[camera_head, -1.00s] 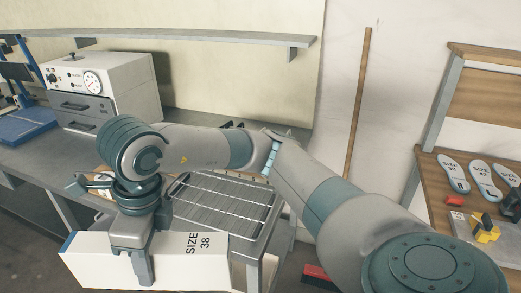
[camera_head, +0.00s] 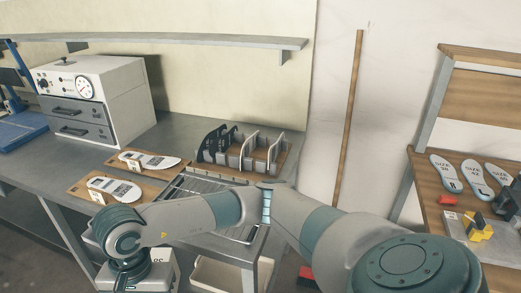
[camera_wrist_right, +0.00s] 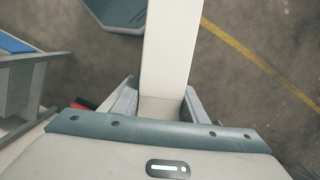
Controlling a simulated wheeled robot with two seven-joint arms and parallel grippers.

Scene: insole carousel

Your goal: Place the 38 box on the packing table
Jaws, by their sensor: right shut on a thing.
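The white 38 box (camera_head: 161,272) is at the bottom left of the head view, mostly hidden by my right arm and the bottom edge; only part of its print shows. In the right wrist view the long white box (camera_wrist_right: 170,45) stands between the two fingers of my right gripper (camera_wrist_right: 160,98), which is shut on it. The box is above the floor. My left gripper is in neither view. I cannot tell which surface is the packing table.
A grey workbench (camera_head: 190,133) carries a white oven-like unit (camera_head: 95,95), insoles on wooden boards (camera_head: 115,187), a rack (camera_head: 243,150) and a wire grate. A wooden shelf unit (camera_head: 432,155) with several insoles stands right. In the wrist view, a yellow line (camera_wrist_right: 250,55) crosses the floor.

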